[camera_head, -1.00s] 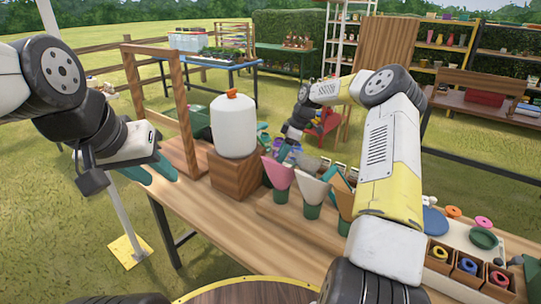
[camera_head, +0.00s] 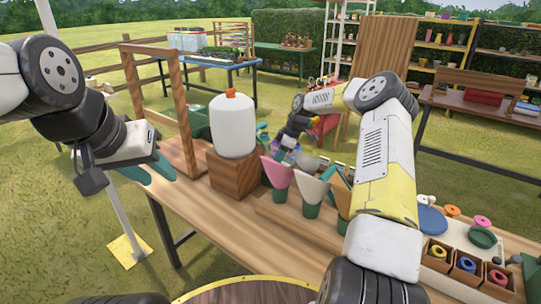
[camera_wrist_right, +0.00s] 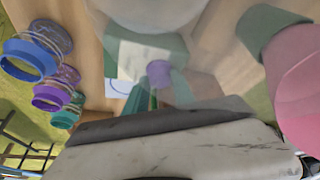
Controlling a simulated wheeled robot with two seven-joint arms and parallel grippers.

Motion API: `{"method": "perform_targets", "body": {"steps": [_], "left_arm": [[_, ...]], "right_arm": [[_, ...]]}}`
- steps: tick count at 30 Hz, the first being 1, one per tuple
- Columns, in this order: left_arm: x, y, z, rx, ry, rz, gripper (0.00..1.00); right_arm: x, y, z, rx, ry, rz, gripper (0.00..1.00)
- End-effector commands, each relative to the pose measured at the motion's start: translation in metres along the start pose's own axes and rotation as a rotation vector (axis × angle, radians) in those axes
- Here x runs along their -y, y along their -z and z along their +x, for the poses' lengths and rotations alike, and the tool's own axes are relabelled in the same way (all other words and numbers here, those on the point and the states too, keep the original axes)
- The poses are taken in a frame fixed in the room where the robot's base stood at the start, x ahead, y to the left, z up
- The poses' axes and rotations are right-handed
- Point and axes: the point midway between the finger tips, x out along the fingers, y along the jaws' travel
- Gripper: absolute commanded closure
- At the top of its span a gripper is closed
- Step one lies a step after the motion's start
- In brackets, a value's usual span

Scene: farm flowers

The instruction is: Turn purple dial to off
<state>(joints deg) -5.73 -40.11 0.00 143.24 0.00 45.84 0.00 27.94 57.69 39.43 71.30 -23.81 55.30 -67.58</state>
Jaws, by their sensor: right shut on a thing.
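The purple dial (camera_wrist_right: 159,73) shows in the right wrist view as a small round knob in front of a pale panel. My right gripper (camera_wrist_right: 160,88) has its teal fingers on either side of the dial and is shut on it. The dial's setting is not readable. In the head view the dial is hidden, and my right gripper (camera_head: 288,143) is low behind the paper cones, partly covered. My left gripper (camera_head: 149,172) has its teal fingers apart and empty, beside the wooden frame at the table's left end.
A white jug (camera_head: 233,126) with an orange cap stands on a wooden block (camera_head: 235,173), left of my right gripper. Several paper cones (camera_head: 309,187) stand in front of it. Spools in wooden boxes (camera_head: 464,270) are at the right. The table's front left is clear.

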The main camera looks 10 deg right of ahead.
Motion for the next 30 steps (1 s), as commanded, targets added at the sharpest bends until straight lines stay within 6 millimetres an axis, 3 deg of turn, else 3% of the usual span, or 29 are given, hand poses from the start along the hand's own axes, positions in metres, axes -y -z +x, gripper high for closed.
{"method": "perform_targets", "body": {"steps": [11,30], "left_arm": [[0.0000,0.0000,0.0000,0.000,0.000,0.000,0.64],[0.0000,0.0000,0.0000,0.000,0.000,0.000,0.64]], "right_arm": [[0.0011,-0.0006,-0.0013,0.003,-0.047,0.108,1.00],[0.0059,0.0032,-0.0006,0.002,-0.270,0.639,1.00]]}}
